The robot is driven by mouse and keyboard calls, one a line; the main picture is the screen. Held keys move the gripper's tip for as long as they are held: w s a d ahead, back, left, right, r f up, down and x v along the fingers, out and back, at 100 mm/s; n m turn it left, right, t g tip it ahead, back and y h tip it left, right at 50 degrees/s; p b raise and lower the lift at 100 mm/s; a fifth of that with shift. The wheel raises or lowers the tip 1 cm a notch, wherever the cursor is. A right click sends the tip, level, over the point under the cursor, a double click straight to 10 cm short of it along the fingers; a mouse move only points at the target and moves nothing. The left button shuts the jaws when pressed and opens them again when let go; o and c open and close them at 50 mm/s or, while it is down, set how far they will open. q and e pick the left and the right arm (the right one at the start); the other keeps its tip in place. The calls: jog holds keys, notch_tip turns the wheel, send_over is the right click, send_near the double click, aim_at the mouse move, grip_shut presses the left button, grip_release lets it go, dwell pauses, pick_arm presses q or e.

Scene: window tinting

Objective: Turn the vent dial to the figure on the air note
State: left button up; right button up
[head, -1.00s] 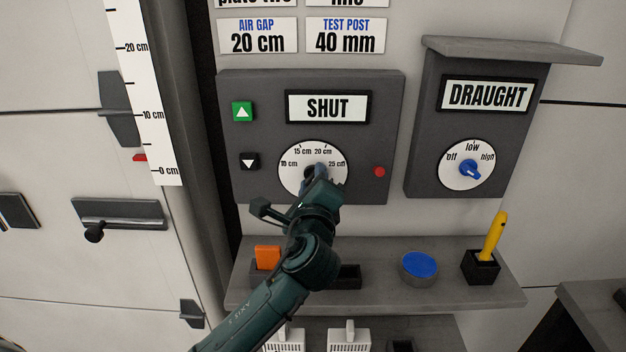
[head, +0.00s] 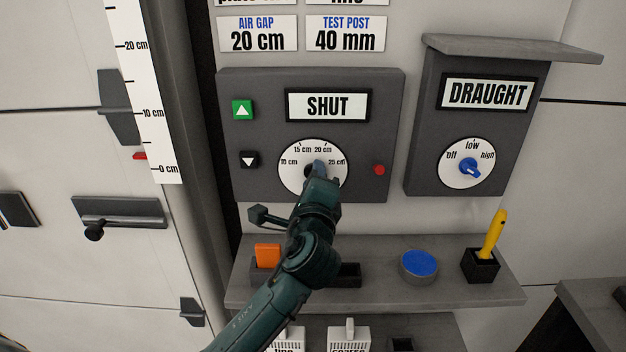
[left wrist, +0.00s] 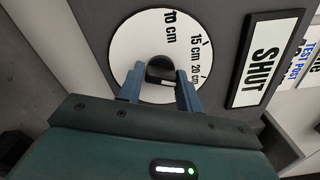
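The vent dial (head: 293,179) is a white disc marked 10, 15, 20 and 25 cm, on a grey panel under a display reading SHUT (head: 327,106). The air note (head: 258,35) reads AIR GAP 20 cm. My left gripper (head: 319,171) is at the dial. In the left wrist view its blue fingers (left wrist: 161,78) stand on both sides of the dark knob (left wrist: 160,70) and appear to touch it. The gripper hides part of the knob in the head view, so I cannot tell which figure it points to. My right gripper is not in view.
A green up button (head: 242,110), a black down button (head: 249,160) and a red lamp (head: 379,171) flank the dial. The draught box (head: 425,150) with its blue knob (head: 469,169) is to the right.

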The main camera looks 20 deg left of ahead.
pick_arm(q)
jog(key=o, duration=0.4)
jog(key=shift+s, duration=0.1)
jog(key=b+v, duration=0.1)
jog(key=v, duration=1.2)
